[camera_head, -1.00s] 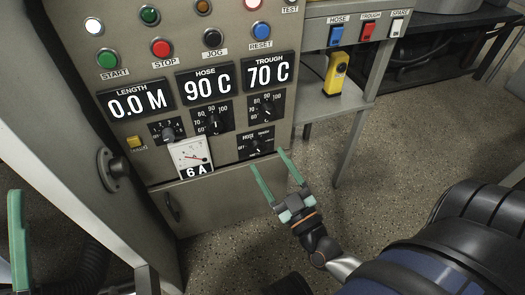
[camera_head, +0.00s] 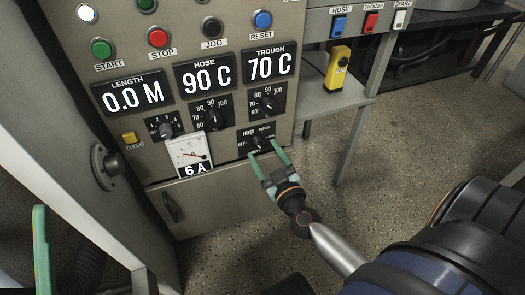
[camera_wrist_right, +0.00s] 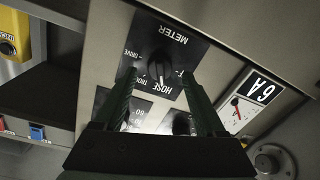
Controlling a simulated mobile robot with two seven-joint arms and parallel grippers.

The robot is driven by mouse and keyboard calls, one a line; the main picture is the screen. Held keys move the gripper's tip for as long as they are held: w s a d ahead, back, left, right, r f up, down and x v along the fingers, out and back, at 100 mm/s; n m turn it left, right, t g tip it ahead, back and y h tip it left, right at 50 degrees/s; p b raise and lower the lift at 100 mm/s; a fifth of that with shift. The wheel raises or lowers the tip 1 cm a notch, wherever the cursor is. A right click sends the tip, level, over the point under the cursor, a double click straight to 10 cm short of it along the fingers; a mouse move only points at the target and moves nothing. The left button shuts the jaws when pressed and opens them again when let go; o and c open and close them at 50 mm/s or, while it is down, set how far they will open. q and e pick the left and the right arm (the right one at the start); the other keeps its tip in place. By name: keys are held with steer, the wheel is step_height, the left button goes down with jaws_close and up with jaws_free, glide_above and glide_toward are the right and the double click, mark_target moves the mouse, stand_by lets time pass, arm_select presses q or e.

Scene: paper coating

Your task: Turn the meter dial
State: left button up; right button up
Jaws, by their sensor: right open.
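The meter dial (camera_head: 257,141) is a black knob on a small black plate low on the panel, with HOSE and TROUGH labels above it. In the right wrist view the dial (camera_wrist_right: 157,66) appears upside down, and its white pointer mark points toward the HOSE label. My right gripper (camera_head: 265,150) is open and empty, its green fingertips just in front of the dial's plate. In the right wrist view the dial sits between the two fingers (camera_wrist_right: 159,75); contact cannot be told. My left gripper (camera_head: 41,248) shows only one green finger at the lower left.
The panel carries a meter gauge (camera_head: 186,150) reading 6 A, LENGTH, HOSE and TROUGH displays, other knobs and coloured buttons. A shelf (camera_head: 330,101) with a yellow handheld device (camera_head: 338,68) stands to the right. The floor below the panel is clear.

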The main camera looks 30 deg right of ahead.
steer(key=shift+w+d, duration=0.2)
steer(key=shift+w, duration=0.75)
jaws_close()
